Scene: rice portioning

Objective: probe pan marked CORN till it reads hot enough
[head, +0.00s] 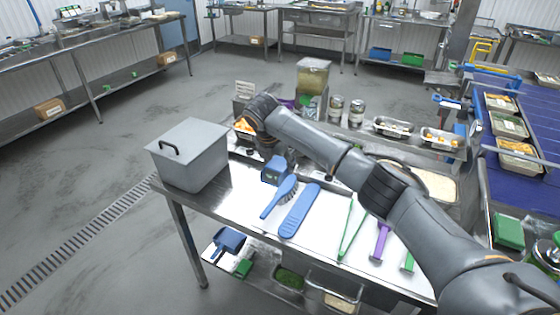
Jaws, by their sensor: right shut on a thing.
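My right arm reaches in from the right across the steel table. Its gripper (274,151) points down near the back left of the table, shut, with a blue boxy device (275,172) at its fingers that looks like a probe thermometer. The fingertips, any probe tip and any reading are hidden or too small to see. A pan with orange-yellow food (243,126) is just behind my wrist, mostly covered by it. A small white sign (244,88) stands behind it, its text unreadable, so I cannot confirm the CORN mark. My left gripper is out of view.
A lidded grey box (189,154) stands at the table's left corner. A blue brush (280,196), blue spatula (299,210), green tongs (351,229) and purple-handled utensil (380,241) lie in front. A clear dispenser (312,77) stands behind. A blue conveyor (493,145) runs at right.

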